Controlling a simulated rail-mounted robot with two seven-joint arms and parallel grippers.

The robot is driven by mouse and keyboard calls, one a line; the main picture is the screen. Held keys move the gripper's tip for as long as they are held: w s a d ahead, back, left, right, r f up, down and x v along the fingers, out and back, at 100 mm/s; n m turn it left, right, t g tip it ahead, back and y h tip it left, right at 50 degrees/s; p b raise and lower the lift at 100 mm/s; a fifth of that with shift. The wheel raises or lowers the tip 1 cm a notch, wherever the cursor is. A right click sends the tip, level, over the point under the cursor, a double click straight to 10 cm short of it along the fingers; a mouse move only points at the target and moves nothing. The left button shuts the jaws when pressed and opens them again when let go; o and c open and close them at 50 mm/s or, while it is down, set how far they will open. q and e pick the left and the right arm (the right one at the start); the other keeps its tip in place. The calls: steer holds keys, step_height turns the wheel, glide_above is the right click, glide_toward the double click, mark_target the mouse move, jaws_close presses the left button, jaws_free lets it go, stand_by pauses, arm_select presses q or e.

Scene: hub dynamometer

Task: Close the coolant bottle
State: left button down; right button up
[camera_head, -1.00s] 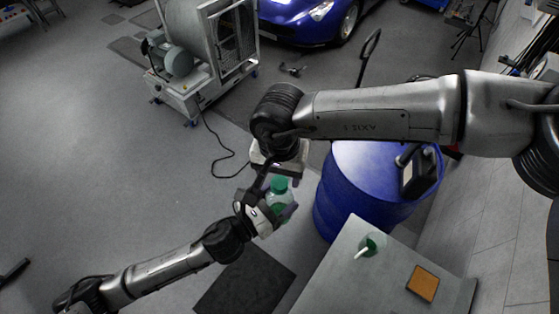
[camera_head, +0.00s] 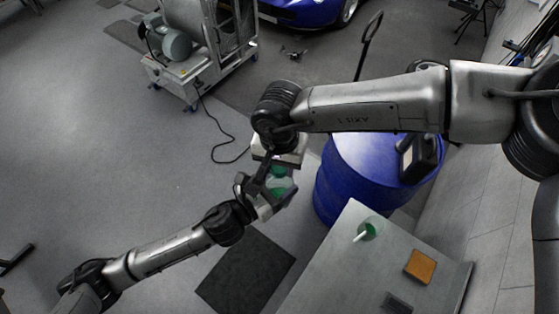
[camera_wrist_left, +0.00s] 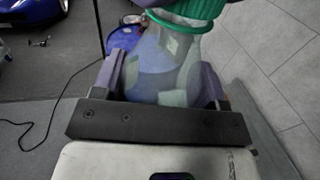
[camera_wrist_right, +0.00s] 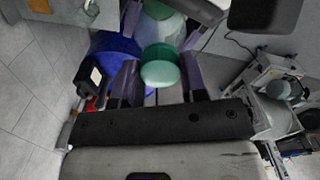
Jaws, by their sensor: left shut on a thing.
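The clear coolant bottle (camera_head: 282,184) with its green cap (camera_head: 278,171) is between my two grippers. My left gripper (camera_wrist_left: 163,78) is shut on the bottle's body (camera_wrist_left: 160,65), with one finger on each side. The green cap and ring (camera_wrist_left: 195,14) are at the bottle's top in the left wrist view. My right gripper (camera_wrist_right: 162,82) is above the bottle, with its fingers apart on either side of the round green cap (camera_wrist_right: 160,66). I cannot tell whether they touch the cap. Whether the cap is seated is also unclear.
A blue drum (camera_head: 345,185) stands right of the bottle. A grey table (camera_head: 335,262) at the lower right holds a green container with a white stick (camera_head: 368,231) and an orange-brown pad (camera_head: 420,266). A wheeled machine (camera_head: 195,60) and its cable are at the upper left. Floor at left is open.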

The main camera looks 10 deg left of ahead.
steer(key=c, duration=0.4)
steer(key=m, duration=0.6)
steer(key=shift+m, duration=0.4)
steer(key=m, duration=0.5)
steer(key=shift+m, duration=0.3)
steer(key=m, duration=0.3)
steer(key=shift+m, duration=0.4)
steer(key=m, duration=0.3)
steer(key=shift+m, duration=0.4)
steer(key=m, duration=0.3)
steer(key=shift+m, duration=0.3)
steer(key=m, duration=0.3)
steer(key=shift+m, duration=0.4)
steer(key=m, duration=0.3)
steer(key=shift+f+m, duration=0.1)
steer(key=shift+m, duration=0.3)
steer(key=o, duration=1.1)
step_height(320, 180, up, 12)
steer(key=shift+r, duration=0.1)
